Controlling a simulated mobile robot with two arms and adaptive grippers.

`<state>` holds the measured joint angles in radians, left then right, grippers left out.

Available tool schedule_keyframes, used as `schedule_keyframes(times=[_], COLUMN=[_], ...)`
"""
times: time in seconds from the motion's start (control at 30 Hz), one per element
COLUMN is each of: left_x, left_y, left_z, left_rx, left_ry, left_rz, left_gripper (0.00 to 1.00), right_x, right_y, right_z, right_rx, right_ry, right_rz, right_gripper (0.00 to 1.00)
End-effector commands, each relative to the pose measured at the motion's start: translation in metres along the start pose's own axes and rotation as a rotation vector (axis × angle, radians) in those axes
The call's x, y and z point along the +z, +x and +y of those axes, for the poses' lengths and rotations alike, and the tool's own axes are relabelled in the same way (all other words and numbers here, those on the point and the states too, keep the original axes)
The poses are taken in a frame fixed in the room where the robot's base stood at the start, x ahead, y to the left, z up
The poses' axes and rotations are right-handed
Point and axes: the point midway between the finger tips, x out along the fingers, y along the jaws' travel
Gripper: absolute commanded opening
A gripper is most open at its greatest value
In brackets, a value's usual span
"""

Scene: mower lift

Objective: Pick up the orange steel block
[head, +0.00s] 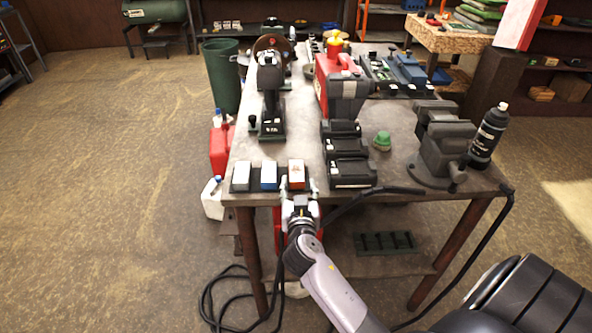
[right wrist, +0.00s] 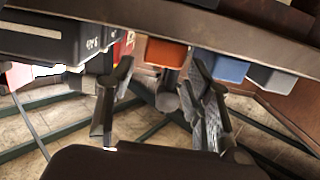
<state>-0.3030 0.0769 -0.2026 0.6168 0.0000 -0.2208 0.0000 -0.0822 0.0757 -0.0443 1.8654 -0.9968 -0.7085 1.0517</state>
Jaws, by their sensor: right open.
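The orange steel block (head: 296,172) stands at the right end of a row of three blocks at the table's front left edge. It has a white top with a small orange mark. In the right wrist view its orange face (right wrist: 166,53) shows between the fingers. My right gripper (head: 299,184) is open and empty at the table edge, one finger on each side of the orange block's near end. In the right wrist view the gripper (right wrist: 160,85) is also open. Whether the fingers touch the block cannot be told. My left gripper is not in view.
A blue block (head: 269,175) and a grey block (head: 241,176) stand close left of the orange one. Black battery packs (head: 350,168) stand to its right. A black cable (head: 375,190) runs along the table edge (head: 400,200). A vise (head: 443,145) is farther right.

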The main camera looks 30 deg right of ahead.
Motion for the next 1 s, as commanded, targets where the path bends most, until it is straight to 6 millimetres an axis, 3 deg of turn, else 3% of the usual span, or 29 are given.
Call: schedule_keyframes(times=[0.23,0.6,0.87,1.0], left_x=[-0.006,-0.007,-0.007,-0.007], left_y=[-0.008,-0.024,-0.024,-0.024], left_z=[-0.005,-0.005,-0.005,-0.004], left_rx=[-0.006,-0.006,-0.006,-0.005], left_ry=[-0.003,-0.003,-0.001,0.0], left_rz=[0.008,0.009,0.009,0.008], left_gripper=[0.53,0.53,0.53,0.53], right_x=[-0.002,-0.001,0.0,0.0], right_y=[0.016,0.058,0.06,0.06], right_z=[0.0,-0.003,-0.003,-0.003], right_rx=[0.001,0.001,0.0,0.0], right_ry=[-0.003,-0.002,-0.001,-0.001], right_rz=[0.0,-0.001,-0.001,-0.001], right_gripper=[0.47,0.47,0.47,0.39])
